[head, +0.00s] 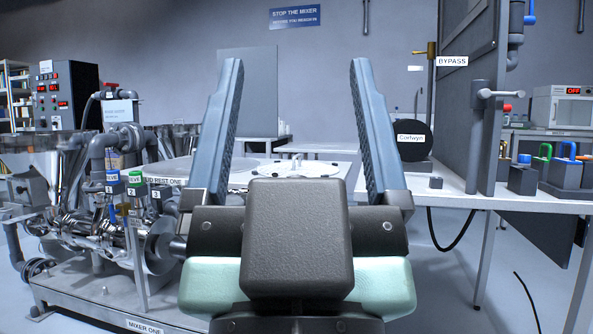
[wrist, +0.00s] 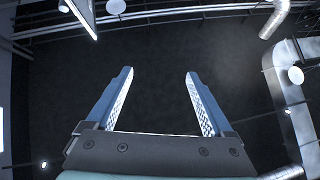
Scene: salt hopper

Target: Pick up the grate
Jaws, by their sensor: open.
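My gripper (head: 296,66) is raised in front of the head camera, its two blue-grey fingers upright and wide apart with nothing between them. In the wrist view my gripper (wrist: 158,75) also shows open and empty, against a dark ceiling. A second hopper (head: 180,130) behind the pipes is partly covered by my left finger.
The mixer's pipes and valves (head: 110,185) crowd the left. A pale round disc (head: 315,170) lies behind my gripper.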

